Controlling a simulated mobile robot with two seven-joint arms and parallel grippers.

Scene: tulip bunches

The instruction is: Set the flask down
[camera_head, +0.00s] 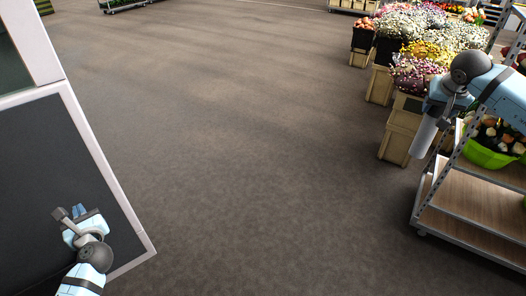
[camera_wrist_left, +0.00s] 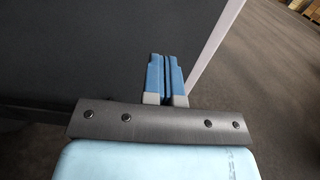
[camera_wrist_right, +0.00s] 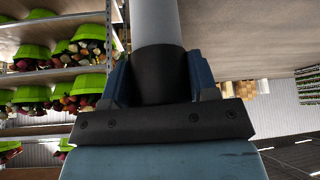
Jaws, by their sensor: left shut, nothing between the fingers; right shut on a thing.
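The flask is a grey cylinder with a black band. In the head view the flask (camera_head: 424,137) hangs tilted at the right, beside the metal shelf rack. In the right wrist view the flask (camera_wrist_right: 156,75) lies between the blue fingers, its black part gripped. My right gripper (camera_head: 440,107) is shut on it; it also shows in the right wrist view (camera_wrist_right: 160,80). My left gripper (camera_head: 74,216) is shut and empty at the lower left, in front of a dark panel. In the left wrist view its fingers (camera_wrist_left: 165,75) touch each other.
A metal rack (camera_head: 465,215) with wooden shelves stands at the right, its lower shelves bare in front. A green bowl (camera_head: 487,152) of tulips sits on it. Wooden crates (camera_head: 399,130) with flowers stand behind. A white-framed dark panel (camera_head: 62,160) is at the left. The middle floor is clear.

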